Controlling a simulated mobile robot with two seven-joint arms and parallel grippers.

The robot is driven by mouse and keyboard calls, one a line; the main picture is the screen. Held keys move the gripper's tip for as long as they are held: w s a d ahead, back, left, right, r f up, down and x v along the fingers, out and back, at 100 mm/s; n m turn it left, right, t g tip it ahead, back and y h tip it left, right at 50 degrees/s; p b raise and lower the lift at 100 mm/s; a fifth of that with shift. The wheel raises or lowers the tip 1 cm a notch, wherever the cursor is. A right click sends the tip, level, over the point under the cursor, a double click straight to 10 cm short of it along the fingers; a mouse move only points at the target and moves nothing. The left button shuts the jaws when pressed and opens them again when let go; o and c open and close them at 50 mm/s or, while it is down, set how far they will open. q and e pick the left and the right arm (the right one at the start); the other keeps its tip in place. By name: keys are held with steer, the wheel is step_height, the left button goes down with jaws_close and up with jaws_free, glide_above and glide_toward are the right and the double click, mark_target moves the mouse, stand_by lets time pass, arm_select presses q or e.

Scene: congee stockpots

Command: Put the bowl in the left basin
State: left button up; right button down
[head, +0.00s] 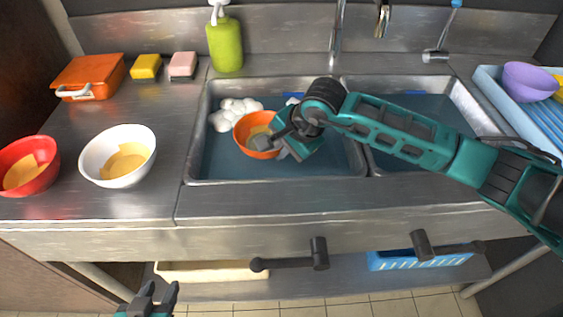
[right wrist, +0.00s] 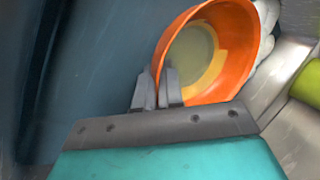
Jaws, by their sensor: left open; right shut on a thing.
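An orange bowl (head: 243,131) with a yellowish patch inside is in the left basin (head: 219,171), low over the water beside white foam. My right gripper (head: 283,150) is shut on the bowl's rim; the right wrist view shows the fingers (right wrist: 158,88) pinching the rim of the tilted orange bowl (right wrist: 247,45). I cannot tell if the bowl touches the basin floor. A white bowl (head: 93,158) and a red bowl (head: 50,155), both with yellowish contents, stand on the counter at left. My left gripper (head: 150,296) is open and empty, low in front of the counter.
The right basin (head: 462,112) holds water, partly behind my right arm. A blue rack (head: 489,84) with a purple bowl (head: 530,80) stands at right. A green bottle (head: 225,46), sponges (head: 146,66) and an orange box (head: 88,75) sit at the back left. Tap handles are behind the basins.

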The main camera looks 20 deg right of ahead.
steer(key=shift+f, duration=2.35)
steer(key=shift+f, duration=0.15)
steer(key=c, duration=1.3)
jaws_free()
steer(key=shift+o, duration=0.2)
steer(key=shift+r, duration=0.3)
steer(key=v, duration=1.1)
steer(key=shift+s+r, duration=0.2)
steer(key=shift+r, duration=0.15)
